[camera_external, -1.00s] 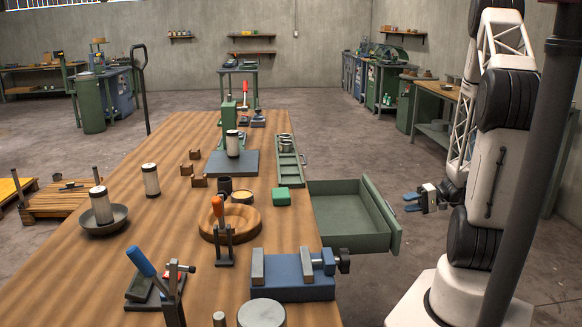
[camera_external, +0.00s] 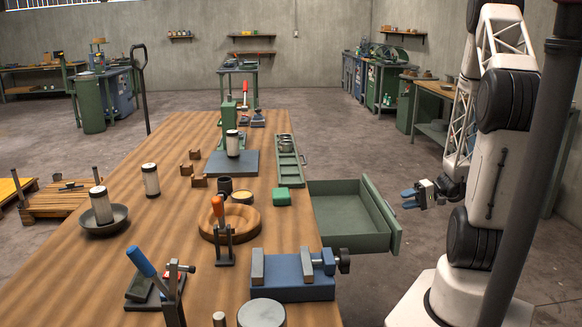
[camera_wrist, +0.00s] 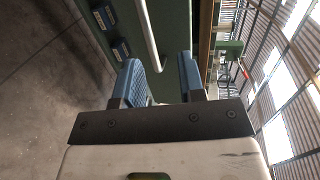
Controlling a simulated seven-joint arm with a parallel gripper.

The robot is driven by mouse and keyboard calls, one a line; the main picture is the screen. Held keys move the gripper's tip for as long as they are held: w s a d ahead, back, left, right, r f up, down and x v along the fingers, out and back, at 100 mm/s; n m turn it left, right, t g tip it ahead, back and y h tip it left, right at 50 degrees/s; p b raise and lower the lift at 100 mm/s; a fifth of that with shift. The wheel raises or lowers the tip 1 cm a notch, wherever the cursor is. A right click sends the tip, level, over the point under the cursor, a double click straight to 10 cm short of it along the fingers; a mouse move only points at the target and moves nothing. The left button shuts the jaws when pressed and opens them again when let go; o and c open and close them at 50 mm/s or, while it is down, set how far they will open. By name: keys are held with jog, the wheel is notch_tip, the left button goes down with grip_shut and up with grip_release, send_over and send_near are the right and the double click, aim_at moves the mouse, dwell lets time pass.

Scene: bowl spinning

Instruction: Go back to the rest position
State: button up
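My gripper (camera_external: 409,199) is to the right of the workbench, just beyond the front panel of the open green drawer (camera_external: 396,228), and touches nothing that I can see. Its two blue fingers also show in the wrist view (camera_wrist: 161,80), apart, with no object between them. The wrist view looks past the fingers to a green panel with a pale bar handle (camera_wrist: 148,40). A wooden bowl (camera_external: 253,220) sits on the workbench (camera_external: 120,215), behind an orange-handled clamp (camera_external: 220,232).
A blue vise (camera_external: 290,278) stands at the bench's near right edge. The open drawer sticks out from the bench toward my arm. A dark post (camera_external: 530,170) crosses the view in front of my arm. Open floor (camera_external: 340,140) lies behind the drawer.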

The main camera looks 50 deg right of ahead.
jog(key=w+a+r+n+g+h, duration=0.1)
jog(key=w+a+r+n+g, duration=0.15)
jog(key=a+r+g, duration=0.4)
jog(key=w+a+r+n+g+h, duration=0.1)
jog(key=w+a+r+n+g, duration=0.2)
jog(key=a+r, duration=0.55)
jog(key=s+a+r+n+t+h, duration=0.1)
jog(key=s+a+r+h, duration=0.2)
jog(key=a+r, duration=0.3)
jog(key=s+a+r+n+h, duration=0.2)
jog(key=s+a+r+h, duration=0.2)
jog(key=r, duration=0.7)
jog(key=a+h, duration=0.2)
jog(key=shift+t+h, duration=0.3)
jog(key=shift+t, duration=0.05)
